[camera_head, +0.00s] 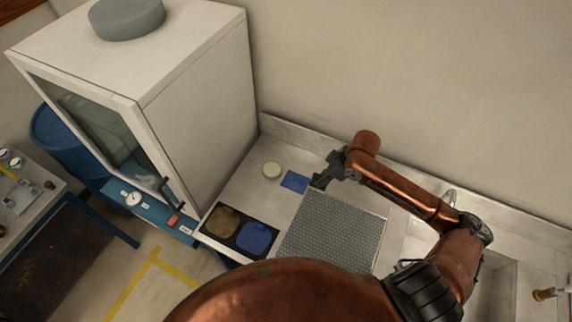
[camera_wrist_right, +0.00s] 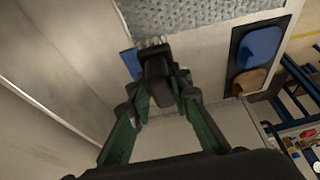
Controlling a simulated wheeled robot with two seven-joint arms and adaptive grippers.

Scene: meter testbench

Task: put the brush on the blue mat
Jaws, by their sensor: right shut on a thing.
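The small flat blue mat (camera_head: 295,182) lies on the white counter, just left of my right gripper (camera_head: 322,181). In the wrist view the blue mat (camera_wrist_right: 129,62) is partly hidden behind the brush. My right gripper (camera_wrist_right: 160,103) is shut on the brush (camera_wrist_right: 157,72), a dark block with pale bristles at its far end. In the head view the brush is too small and dark to tell from the gripper. I cannot tell the exact height of the brush above the counter. My left gripper is not in view.
A grey perforated panel (camera_head: 332,233) lies in front of the mat. A black tray (camera_head: 240,228) holds a brown pad and a blue pad. A white cabinet (camera_head: 200,100) stands at the left; the wall is behind.

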